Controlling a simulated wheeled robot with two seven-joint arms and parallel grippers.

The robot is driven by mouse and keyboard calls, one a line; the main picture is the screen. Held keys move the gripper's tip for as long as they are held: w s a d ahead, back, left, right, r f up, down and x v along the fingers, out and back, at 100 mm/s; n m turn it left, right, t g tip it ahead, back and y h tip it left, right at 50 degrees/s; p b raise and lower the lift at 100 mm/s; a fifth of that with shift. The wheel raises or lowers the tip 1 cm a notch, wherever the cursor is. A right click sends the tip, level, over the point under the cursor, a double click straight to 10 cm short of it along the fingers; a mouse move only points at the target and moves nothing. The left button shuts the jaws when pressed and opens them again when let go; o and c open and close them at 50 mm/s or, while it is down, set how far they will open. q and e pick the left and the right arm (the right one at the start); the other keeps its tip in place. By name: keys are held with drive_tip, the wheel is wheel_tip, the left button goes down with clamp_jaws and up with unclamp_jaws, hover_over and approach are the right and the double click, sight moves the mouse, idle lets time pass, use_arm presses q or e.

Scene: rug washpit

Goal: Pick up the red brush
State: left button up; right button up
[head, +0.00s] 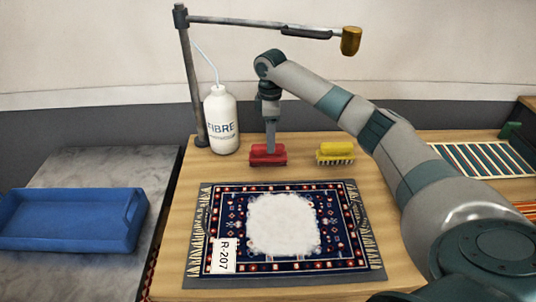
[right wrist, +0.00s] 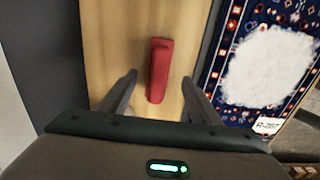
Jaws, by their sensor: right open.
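The red brush (head: 267,157) lies on the wooden table behind the rug, left of a yellow brush (head: 336,152). My right gripper (head: 270,148) points down right at the red brush. In the right wrist view the red brush (right wrist: 159,70) lies lengthwise, its near end between the two open fingers (right wrist: 158,88). Gaps show on both sides, so the fingers appear apart from it. The brush's bristles are mostly hidden. My left gripper is in neither view.
A white bottle marked FIBRE (head: 221,120) and a lamp post (head: 192,90) stand close by on the left. A patterned rug (head: 360,235) with white foam (head: 283,224) lies in front. A blue tray (head: 70,218) sits far left.

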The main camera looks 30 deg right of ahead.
sight(268, 155)
drive_tip(key=shift+f+p, duration=0.35)
drive_tip(key=shift+f, duration=1.25)
drive_tip(key=shift+w+a+f+p, duration=0.1)
drive_tip(key=shift+f+p, duration=0.4)
drive_tip(key=shift+f, duration=0.1)
drive_tip(key=f, duration=0.1)
drive_tip(key=f+p, duration=0.1)
drive_tip(key=f, duration=0.1)
drive_tip(key=shift+w+a, duration=0.1)
drive_tip(key=shift+w, duration=0.1)
drive_tip(key=shift+f, duration=0.5)
drive_tip(key=c, duration=1.2)
